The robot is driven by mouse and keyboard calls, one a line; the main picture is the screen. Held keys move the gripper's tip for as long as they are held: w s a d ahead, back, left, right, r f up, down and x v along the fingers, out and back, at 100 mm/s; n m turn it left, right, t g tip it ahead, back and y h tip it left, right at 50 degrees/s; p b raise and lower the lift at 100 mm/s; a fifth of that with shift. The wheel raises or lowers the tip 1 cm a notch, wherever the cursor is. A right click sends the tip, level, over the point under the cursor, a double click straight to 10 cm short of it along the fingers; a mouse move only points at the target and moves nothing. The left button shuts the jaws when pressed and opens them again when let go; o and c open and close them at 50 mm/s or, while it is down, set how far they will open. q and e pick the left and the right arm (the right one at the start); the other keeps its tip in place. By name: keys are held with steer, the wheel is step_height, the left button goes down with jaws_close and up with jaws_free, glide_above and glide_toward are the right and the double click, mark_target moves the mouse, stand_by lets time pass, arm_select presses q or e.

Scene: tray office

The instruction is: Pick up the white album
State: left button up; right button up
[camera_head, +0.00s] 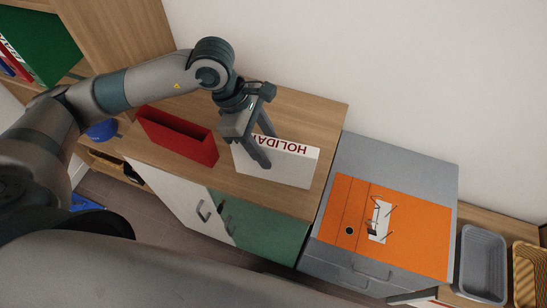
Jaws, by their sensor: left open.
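The white album (283,164) lies on the wooden cabinet top, with red "HOLIDA…" lettering along its far edge. Part of its left end and lettering is hidden behind my left gripper (268,150). The left gripper is open, with its two dark fingers pointing down over the left part of the album. I cannot tell whether the fingers touch it. Nothing shows between the fingers besides the album below or behind them. My right gripper is out of view.
A red open box (178,135) stands left of the album on the wooden cabinet (313,109). To the right, an orange binder (412,227) lies on a grey drawer unit (370,152). A grey tray (483,263) and a woven basket (527,268) sit farther right. A wall rises behind.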

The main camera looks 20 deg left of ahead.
mark_target(274, 158)
arm_select(q)
steer(key=shift+s+d+f+p, duration=0.1)
steer(key=shift+d+f+p, duration=0.15)
steer(key=shift+p, duration=0.1)
steer(key=shift+p+x, duration=0.55)
steer(key=shift+x, duration=1.25)
steer(key=shift+c, duration=0.3)
jaws_close()
